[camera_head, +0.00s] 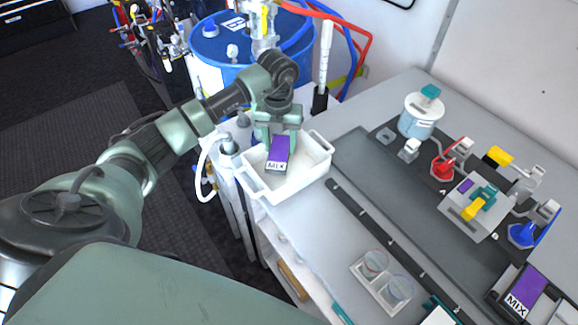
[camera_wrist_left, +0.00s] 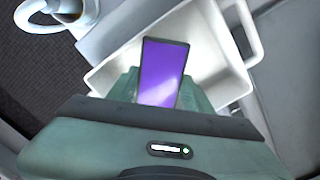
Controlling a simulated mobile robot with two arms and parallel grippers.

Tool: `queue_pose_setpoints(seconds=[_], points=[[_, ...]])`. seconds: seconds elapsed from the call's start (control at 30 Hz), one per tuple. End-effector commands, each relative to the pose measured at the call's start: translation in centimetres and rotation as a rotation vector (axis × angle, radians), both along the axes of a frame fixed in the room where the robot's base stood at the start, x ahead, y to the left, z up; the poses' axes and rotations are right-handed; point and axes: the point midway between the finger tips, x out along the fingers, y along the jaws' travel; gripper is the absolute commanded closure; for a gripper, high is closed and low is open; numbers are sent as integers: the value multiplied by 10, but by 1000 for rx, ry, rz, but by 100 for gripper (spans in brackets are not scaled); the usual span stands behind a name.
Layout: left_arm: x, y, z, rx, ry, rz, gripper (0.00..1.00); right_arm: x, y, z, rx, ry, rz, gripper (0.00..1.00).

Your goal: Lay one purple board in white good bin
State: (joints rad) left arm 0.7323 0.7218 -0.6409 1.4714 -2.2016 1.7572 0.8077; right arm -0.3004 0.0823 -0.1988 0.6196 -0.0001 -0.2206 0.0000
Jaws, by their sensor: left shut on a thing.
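A purple board (camera_head: 279,150) with a white MIX label is held in my left gripper (camera_head: 278,135), over the white bin (camera_head: 291,186). In the left wrist view the purple board (camera_wrist_left: 163,75) stands between the fingers of my left gripper (camera_wrist_left: 165,90), with the white bin (camera_wrist_left: 232,82) behind and around it. Whether the board touches the bin floor cannot be told. A second purple board (camera_head: 526,288) with a MIX label sits in a dark holder at the lower right of the head view. My right gripper is not in view.
A blue drum (camera_head: 225,48) with hoses stands behind the bin. On the bench are a white jar (camera_head: 420,118), a fixture with yellow and teal parts (camera_head: 477,208), red and blue clamps, and a tray with two round dishes (camera_head: 383,281). A dark rail (camera_head: 385,232) runs right of the bin.

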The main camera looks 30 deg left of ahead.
Motion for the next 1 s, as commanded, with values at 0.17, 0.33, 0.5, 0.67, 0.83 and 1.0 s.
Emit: queue_pose_setpoints(seconds=[0.17,0.33,0.5,0.67,0.83,1.0], points=[[0,0,0,0,0,0,24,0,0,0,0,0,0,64],[0,0,0,0,0,0,24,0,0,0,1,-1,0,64],[0,0,4,0,-1,0,24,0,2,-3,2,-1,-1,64],[1,0,27,1,-5,-1,24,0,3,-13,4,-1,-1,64],[1,0,56,1,-4,0,24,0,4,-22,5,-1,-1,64],[1,0,74,-1,-1,-1,24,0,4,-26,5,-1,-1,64]])
